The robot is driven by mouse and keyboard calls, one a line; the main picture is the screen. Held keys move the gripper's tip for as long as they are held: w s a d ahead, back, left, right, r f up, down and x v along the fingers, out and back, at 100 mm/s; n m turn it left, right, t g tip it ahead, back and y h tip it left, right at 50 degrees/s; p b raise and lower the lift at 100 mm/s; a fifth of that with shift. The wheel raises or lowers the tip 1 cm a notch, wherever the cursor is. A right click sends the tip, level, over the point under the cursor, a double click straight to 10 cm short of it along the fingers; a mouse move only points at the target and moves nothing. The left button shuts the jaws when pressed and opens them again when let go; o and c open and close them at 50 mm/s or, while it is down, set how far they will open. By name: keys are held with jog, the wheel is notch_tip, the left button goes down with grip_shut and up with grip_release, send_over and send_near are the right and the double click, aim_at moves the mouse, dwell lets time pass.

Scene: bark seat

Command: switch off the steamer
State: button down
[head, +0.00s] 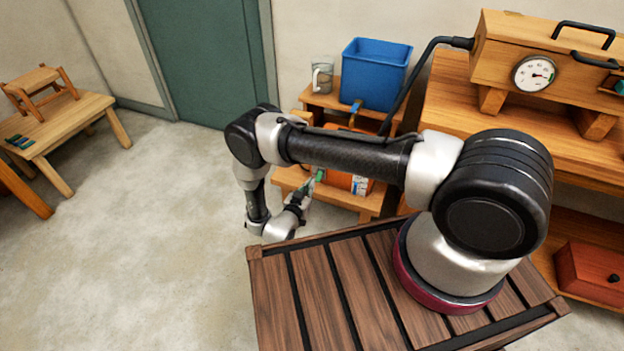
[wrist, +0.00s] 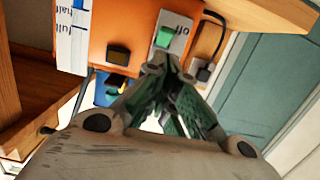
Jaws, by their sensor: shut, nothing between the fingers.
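The steamer is an orange box (head: 338,181) on a low wooden step, partly hidden behind my arm in the head view. In the wrist view its orange face (wrist: 130,30) fills the upper middle. A green switch (wrist: 164,38) sits on a grey plate marked "off". A dark square part (wrist: 118,55) is left of it, and a white strip marked "full" and "half" (wrist: 72,35) is at the far left. My gripper (wrist: 168,68) is shut and empty, its tips just below the switch in the picture; contact is unclear. In the head view my gripper (head: 312,184) is beside the steamer.
A blue tub (head: 375,72) and a clear mug (head: 322,75) stand on the upper step. A black hose (head: 408,85) runs down from a wooden box with a dial (head: 500,60). A plug and cord (wrist: 205,72) are right of the switch.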

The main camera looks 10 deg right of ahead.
jog(key=shift+s+a+f, duration=0.5)
jog(key=shift+s+f, duration=0.2)
jog(key=shift+f, duration=0.2)
jog(key=shift+s+a+f, duration=0.5)
jog(key=shift+s+f, duration=0.15)
jog(key=shift+f, duration=0.25)
